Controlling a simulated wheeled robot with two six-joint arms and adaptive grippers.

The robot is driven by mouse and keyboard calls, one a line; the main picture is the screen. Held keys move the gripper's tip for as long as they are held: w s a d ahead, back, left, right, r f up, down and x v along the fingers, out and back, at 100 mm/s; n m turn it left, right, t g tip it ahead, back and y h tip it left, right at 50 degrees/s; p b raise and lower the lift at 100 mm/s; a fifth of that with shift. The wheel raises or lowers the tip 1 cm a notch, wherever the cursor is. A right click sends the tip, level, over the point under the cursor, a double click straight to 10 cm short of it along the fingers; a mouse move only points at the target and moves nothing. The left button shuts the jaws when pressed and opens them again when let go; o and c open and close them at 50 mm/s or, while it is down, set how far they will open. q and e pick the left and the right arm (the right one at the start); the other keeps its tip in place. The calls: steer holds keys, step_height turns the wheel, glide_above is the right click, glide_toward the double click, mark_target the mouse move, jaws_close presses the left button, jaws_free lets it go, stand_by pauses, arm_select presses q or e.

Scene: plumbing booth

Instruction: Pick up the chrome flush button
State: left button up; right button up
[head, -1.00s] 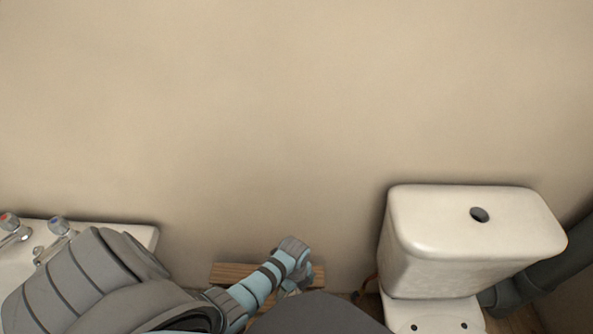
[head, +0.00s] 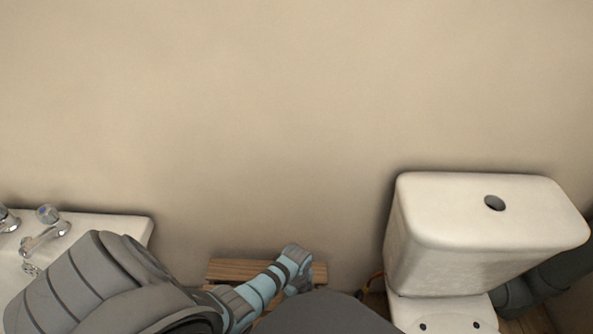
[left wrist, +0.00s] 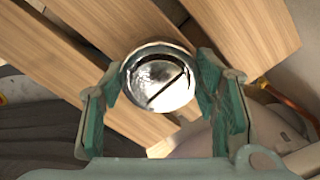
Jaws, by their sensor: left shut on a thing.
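The chrome flush button (left wrist: 158,80) is a round, shiny disc with a dark slot across its face. It shows in the left wrist view between the fingers of my left gripper (left wrist: 158,70), which is shut on it. Slatted wood lies behind it in that view. In the head view my left arm comes in from the lower left, with its wrist over the wooden slats; the fingers and the button are hidden there. The white cistern (head: 485,235) stands at the right, with a round dark hole (head: 494,203) in its lid. My right gripper is not in view.
The wooden slats (head: 232,269) sit low against the beige wall. A white basin (head: 125,229) with chrome taps (head: 45,233) is at the left. The wall above is bare.

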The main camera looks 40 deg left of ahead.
arm_select(q)
steer(key=shift+c, duration=1)
steer(key=shift+r, duration=0.15)
step_height(320, 180, up, 8)
steer(key=p, duration=0.6)
step_height(320, 180, up, 12)
steer(key=p, duration=0.6)
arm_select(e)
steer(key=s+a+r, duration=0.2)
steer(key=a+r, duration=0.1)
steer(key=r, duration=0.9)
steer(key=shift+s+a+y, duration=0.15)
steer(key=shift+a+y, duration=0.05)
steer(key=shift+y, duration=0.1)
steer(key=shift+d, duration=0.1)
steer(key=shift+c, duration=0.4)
